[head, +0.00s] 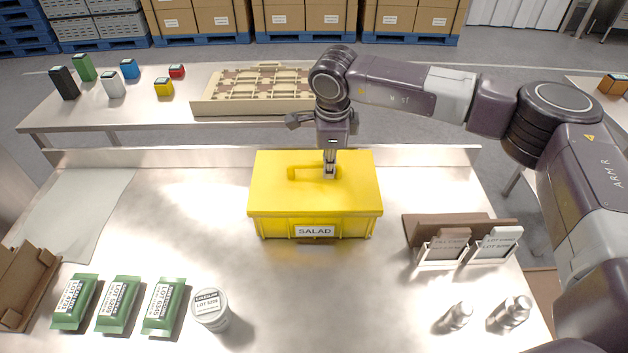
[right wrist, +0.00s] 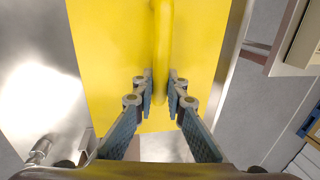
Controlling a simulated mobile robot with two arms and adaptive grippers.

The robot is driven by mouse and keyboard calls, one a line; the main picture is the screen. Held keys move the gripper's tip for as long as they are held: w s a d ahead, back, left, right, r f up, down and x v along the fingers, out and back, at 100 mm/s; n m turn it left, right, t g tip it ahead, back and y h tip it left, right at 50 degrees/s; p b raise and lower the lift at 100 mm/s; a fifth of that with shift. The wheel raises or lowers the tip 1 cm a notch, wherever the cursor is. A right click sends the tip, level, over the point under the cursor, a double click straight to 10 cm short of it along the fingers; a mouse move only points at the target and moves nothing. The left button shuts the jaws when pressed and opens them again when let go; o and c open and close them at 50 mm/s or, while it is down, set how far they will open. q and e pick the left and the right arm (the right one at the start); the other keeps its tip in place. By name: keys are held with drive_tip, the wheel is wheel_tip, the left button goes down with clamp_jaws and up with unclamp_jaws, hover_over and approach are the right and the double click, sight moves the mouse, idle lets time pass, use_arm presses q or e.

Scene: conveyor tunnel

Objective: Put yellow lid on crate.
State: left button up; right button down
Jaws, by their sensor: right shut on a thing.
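The yellow lid (head: 350,198) with a raised bar handle (head: 300,173) lies flat over the yellow crate (head: 275,228), which bears a SALAD label, on the steel table. The lid's edge looks lined up with the crate's rim; I cannot tell whether a thin gap is left. My right gripper (head: 330,174) points down from above and is shut on the lid's handle. In the right wrist view its fingers (right wrist: 160,90) sit on either side of the handle, with the lid (right wrist: 110,60) filling the middle. My left gripper is not in view.
Green packets (head: 120,303) and a white tub (head: 211,310) lie at front left. A brown card rack (head: 420,228) and two metal weights (head: 510,313) are at right. A raised back edge (head: 200,156) runs behind the crate.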

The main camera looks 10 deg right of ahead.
drive_tip(key=shift+r, duration=0.1)
idle(0.3)
drive_tip(key=shift+r+p, duration=0.4)
drive_tip(key=shift+r, duration=1.05)
drive_tip(key=shift+r, duration=0.7)
